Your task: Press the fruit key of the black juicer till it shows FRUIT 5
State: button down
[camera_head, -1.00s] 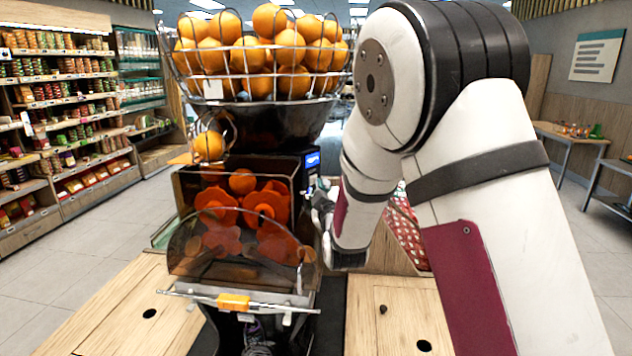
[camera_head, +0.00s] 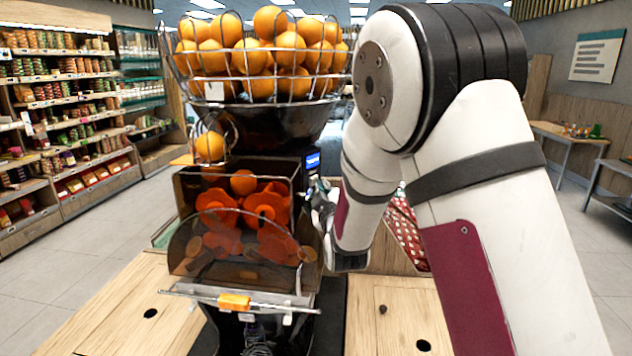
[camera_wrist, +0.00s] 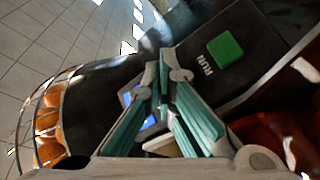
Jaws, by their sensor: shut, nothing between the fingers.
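The black juicer (camera_head: 268,125) stands in the middle of the head view, with its small blue-lit screen (camera_head: 313,161) on the right side. The reading is too small to make out. My gripper (camera_head: 316,186) is just below the screen, close to the panel. In the wrist view my gripper (camera_wrist: 166,62) is shut and empty, its teal-padded fingers in front of the dark panel. The screen (camera_wrist: 138,96) shows partly behind them. A green key (camera_wrist: 225,47) marked RUN is to their right. I cannot make out the fruit key, nor whether the fingertips touch the panel.
A wire basket of oranges (camera_head: 255,60) tops the juicer. A clear cover (camera_head: 240,245) shields the orange-red squeezing parts at its front. The wooden counter (camera_head: 110,310) has holes in it. Shelves (camera_head: 65,110) stand at the left. A red checked item (camera_head: 405,232) is behind my arm.

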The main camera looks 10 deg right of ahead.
jog(key=shift+s+d+r, duration=0.15)
jog(key=shift+s+d, duration=0.05)
jog(key=shift+s, duration=0.15)
jog(key=shift+d, duration=0.15)
jog(key=shift+s+d+p, duration=1.05)
jog(key=shift+s+d, duration=0.65)
jog(key=shift+s, duration=0.2)
